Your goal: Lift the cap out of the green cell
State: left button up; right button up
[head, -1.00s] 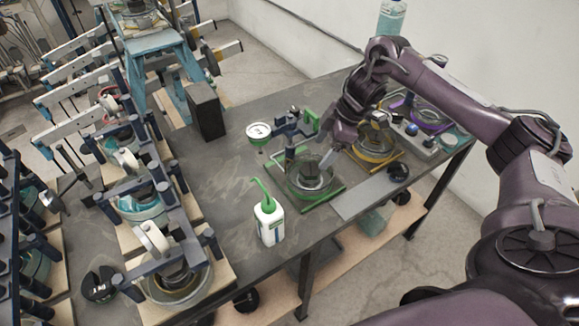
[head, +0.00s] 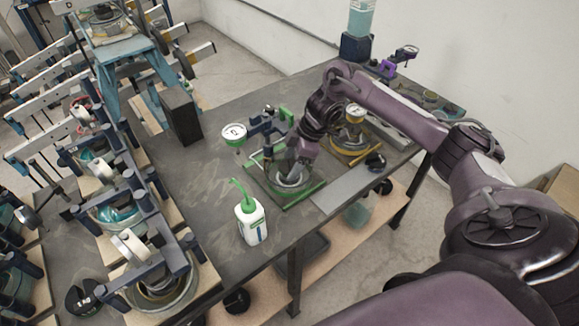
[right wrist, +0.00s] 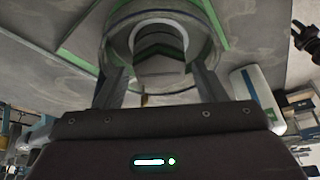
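The green cell (head: 292,178) is a round clear vessel on a green-edged base, in the middle of the table in the head view. My right gripper (head: 298,165) is down at the cell's top from above. In the right wrist view its two fingers (right wrist: 158,80) stand apart, one on each side of the grey round cap (right wrist: 160,42). The cap sits inside the ring of the cell (right wrist: 213,40). A narrow gap seems to show beside the cap, and contact is not clear. My left gripper is out of view.
A white bottle with a green spout (head: 250,222) stands in front of the cell. A green-rimmed dial (head: 234,132) and lever frame stand behind it. The yellow cell (head: 350,142) is to the right. A dark block (head: 181,115) stands at the left. Bare table lies between.

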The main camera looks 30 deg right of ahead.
jog(key=c, duration=0.9)
jog(key=shift+w, duration=0.1)
jog(key=shift+c, duration=0.3)
jog(key=shift+r, duration=0.15)
